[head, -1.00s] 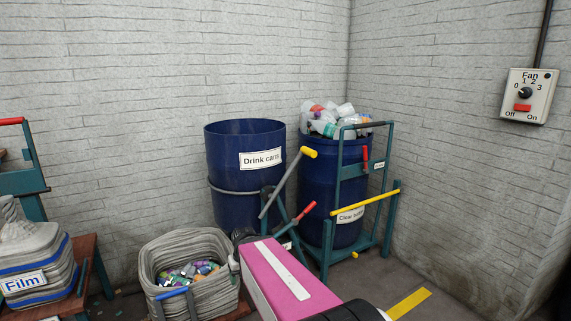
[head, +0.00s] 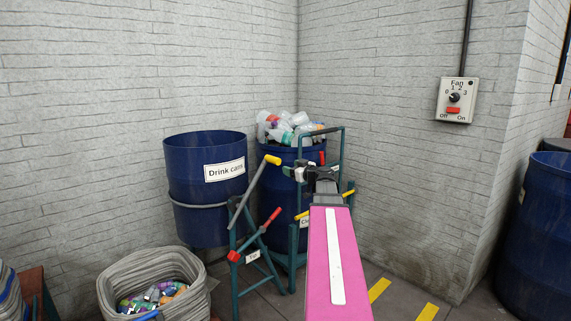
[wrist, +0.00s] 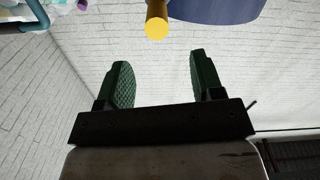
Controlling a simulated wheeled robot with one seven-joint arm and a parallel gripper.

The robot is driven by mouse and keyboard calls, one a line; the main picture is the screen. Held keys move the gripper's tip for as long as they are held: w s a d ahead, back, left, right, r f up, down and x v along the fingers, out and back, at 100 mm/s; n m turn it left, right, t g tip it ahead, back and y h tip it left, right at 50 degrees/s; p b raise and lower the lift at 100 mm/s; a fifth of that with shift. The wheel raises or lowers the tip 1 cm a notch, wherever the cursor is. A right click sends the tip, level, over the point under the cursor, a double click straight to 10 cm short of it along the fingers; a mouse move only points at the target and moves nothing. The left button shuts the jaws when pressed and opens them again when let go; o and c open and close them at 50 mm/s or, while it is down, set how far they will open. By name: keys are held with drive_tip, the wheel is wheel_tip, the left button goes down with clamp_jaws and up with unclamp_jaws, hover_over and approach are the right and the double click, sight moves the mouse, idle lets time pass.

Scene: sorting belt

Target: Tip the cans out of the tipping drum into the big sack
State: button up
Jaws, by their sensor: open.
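The tipping drum (head: 190,222) is dark blue, labelled "Drink cans", and stands upright in its frame. Its contents are hidden behind the rim. A grey lever with a yellow end (head: 272,159) slants up at its right; that yellow end also shows in the wrist view (wrist: 157,27). The big grey sack (head: 207,286) stands open in front of the drum at the lower left, with several cans (head: 150,297) inside. My gripper (wrist: 160,78) is open and empty, its dark green fingers apart and clear of the yellow end. In the head view it is small, right of the lever.
A red-handled lever (head: 272,217) and a "Tip" label are on the drum's stand. Behind my arm is a blue drum of clear bottles (head: 285,130) in a teal frame with a yellow bar. A fan switch (head: 454,100) is on the wall. Another blue drum (head: 530,235) stands at the right.

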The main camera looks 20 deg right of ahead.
sight(281, 163)
drive_tip(key=x, duration=1)
drive_tip(key=shift+w+d, duration=0.1)
drive_tip(key=shift+w, duration=0.25)
